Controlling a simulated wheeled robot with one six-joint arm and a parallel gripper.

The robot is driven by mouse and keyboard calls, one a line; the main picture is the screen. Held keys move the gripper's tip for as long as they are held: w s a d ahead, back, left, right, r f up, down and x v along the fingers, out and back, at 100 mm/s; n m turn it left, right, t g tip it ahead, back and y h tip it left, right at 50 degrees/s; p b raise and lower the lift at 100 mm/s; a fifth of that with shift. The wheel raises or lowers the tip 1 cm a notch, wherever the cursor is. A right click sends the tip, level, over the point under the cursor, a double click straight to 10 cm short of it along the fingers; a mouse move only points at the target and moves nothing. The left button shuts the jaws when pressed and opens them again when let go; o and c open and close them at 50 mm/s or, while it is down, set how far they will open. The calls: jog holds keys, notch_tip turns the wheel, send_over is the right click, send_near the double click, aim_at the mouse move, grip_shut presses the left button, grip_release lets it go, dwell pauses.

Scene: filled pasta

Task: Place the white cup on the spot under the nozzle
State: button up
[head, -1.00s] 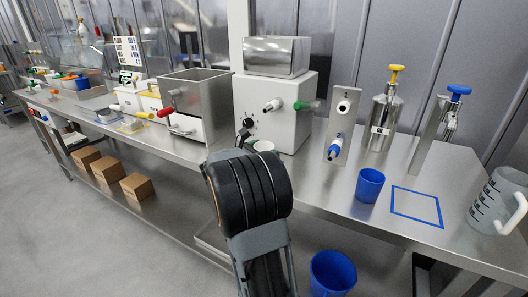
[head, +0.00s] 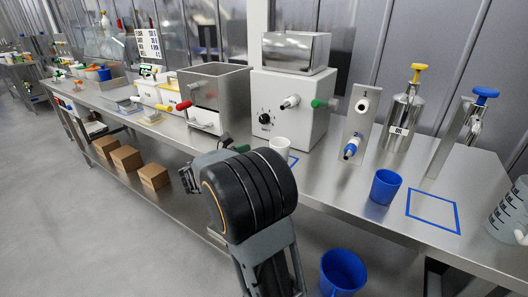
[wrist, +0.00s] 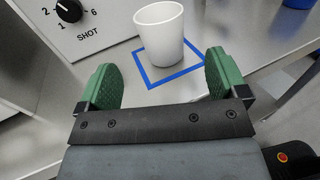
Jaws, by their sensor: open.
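The white cup (head: 281,146) stands upright on the steel table in front of the dosing machine, below its nozzle (head: 290,102). In the wrist view the cup (wrist: 160,35) stands inside a blue square outline (wrist: 172,77) on the table. My gripper (wrist: 161,62) is open, with its two green pads apart and nothing between them. The cup is just beyond the fingertips, apart from both pads. In the head view the gripper is mostly hidden behind my arm.
The white machine (head: 287,110) with a dial stands behind the cup. A blue cup (head: 385,187) and another blue outline (head: 433,228) are at the right, with a pump bottle (head: 402,120) behind. A steel bin (head: 212,88) stands at the left.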

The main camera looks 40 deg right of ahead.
jog(key=s+a+f+m+t+y, duration=0.2)
jog(key=s+a+f+m+y, duration=0.1)
jog(key=a, duration=0.5)
jog(key=s+a+f+m+t+y, duration=0.2)
jog(key=s+a+f+m+y, duration=0.1)
jog(key=s+a+m+y, duration=0.2)
jog(key=s+a+f+m+t+y, duration=0.1)
jog(key=s+a+f+m+y, duration=0.2)
jog(key=a+m+y, duration=0.5)
jog(key=shift+s+a+f+t+y, duration=0.45)
jog(key=shift+a+y, duration=0.45)
jog(key=shift+a, duration=0.4)
